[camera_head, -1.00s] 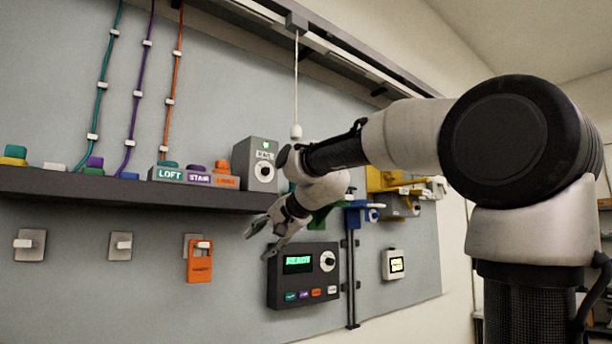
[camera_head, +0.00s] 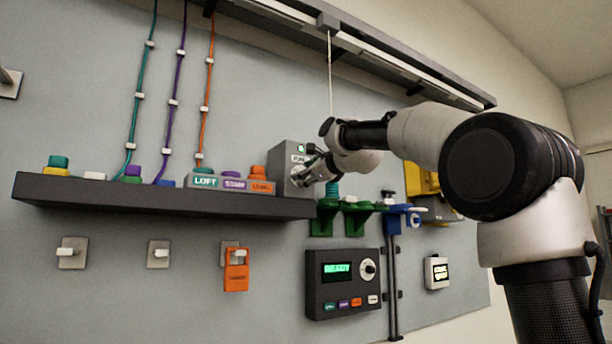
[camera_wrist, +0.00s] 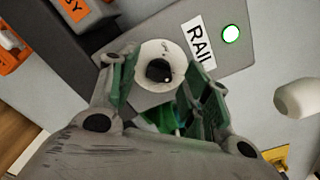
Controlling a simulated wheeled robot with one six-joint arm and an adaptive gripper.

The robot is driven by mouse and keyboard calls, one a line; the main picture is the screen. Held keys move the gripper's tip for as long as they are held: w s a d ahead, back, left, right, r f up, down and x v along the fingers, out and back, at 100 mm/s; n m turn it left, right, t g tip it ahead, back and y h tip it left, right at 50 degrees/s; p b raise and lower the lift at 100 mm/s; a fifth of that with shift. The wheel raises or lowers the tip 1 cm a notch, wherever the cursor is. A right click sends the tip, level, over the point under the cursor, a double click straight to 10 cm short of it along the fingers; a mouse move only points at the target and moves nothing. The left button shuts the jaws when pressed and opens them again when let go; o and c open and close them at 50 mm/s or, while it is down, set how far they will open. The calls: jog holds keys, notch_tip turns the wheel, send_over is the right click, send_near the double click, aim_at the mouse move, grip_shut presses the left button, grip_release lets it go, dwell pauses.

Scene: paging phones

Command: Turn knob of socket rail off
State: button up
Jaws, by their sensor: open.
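The socket rail box (camera_head: 285,160) is a grey box standing at the right end of the shelf. In the wrist view its grey face (camera_wrist: 240,57) carries a "RAIL" label and a lit green lamp (camera_wrist: 231,34). Its knob (camera_wrist: 158,66) is a pale round dial with a black centre. My gripper (camera_head: 307,170) is at the front of the box and hides the knob in the head view. In the wrist view my gripper (camera_wrist: 160,88) is open, its fingers on either side of the knob's lower part. I cannot tell whether they touch it.
The dark shelf (camera_head: 150,197) holds the LOFT, STAIR and orange labelled blocks left of the box. Green brackets (camera_head: 352,218) and a blue bracket (camera_head: 400,220) sit to the right. A dark panel with a display (camera_head: 320,300) hangs below. A cord (camera_head: 330,75) hangs above my wrist.

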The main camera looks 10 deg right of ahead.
jog(key=shift+w+a, duration=0.2)
jog(key=shift+w, duration=0.25)
jog(key=c, duration=1)
jog(key=shift+c, duration=0.2)
jog(key=shift+n, duration=0.3)
jog(key=shift+f+n, duration=0.15)
jog(key=shift+n, duration=4.15)
jog(key=shift+f+n, duration=0.15)
jog(key=shift+n, duration=4.15)
